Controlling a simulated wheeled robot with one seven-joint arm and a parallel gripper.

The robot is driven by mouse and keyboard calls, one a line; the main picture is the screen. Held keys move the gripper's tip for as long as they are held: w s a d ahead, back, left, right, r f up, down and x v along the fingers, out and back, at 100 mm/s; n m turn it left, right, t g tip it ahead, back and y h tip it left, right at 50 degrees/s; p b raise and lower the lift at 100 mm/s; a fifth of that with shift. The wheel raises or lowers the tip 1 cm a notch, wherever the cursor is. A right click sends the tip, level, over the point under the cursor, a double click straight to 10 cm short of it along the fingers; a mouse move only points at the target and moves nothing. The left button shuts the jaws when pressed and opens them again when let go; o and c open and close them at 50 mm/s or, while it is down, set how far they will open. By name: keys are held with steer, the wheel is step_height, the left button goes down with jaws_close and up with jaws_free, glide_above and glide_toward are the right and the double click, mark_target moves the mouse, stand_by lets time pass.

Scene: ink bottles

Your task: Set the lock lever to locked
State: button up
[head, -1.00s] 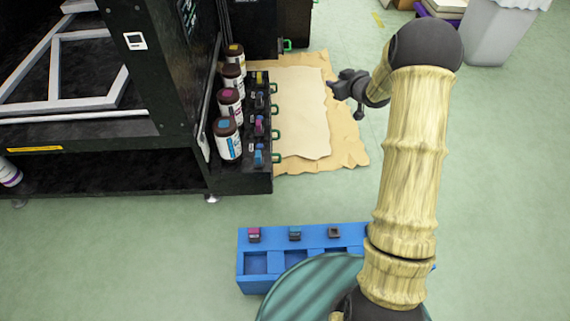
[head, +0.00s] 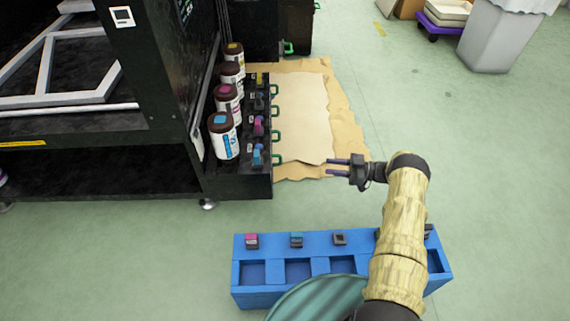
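Several green lever-like loops stick out from the right side of the black bottle rack (head: 240,187) at the left. The nearest green lever (head: 277,160) is at the rack's front end; another green lever (head: 276,134) is behind it, with more farther back. I cannot tell which is locked. My gripper (head: 332,166) points left toward the nearest lever, apart from it, over the brown sheet. Its two dark fingers are apart with nothing between them.
Brown-capped bottles (head: 224,135) stand in the rack beside small coloured blocks. A blue tray (head: 305,245) with square compartments and small blocks is in front, partly hidden by my arm. Brown paper (head: 345,125) lies right of the rack.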

steer(key=shift+w+a, duration=0.1)
steer(key=w+a+b, duration=0.3)
steer(key=a+b, duration=0.3)
steer(key=a, duration=1.1)
steer(key=shift+w, duration=0.15)
steer(key=shift+r, duration=0.1)
jaws_close()
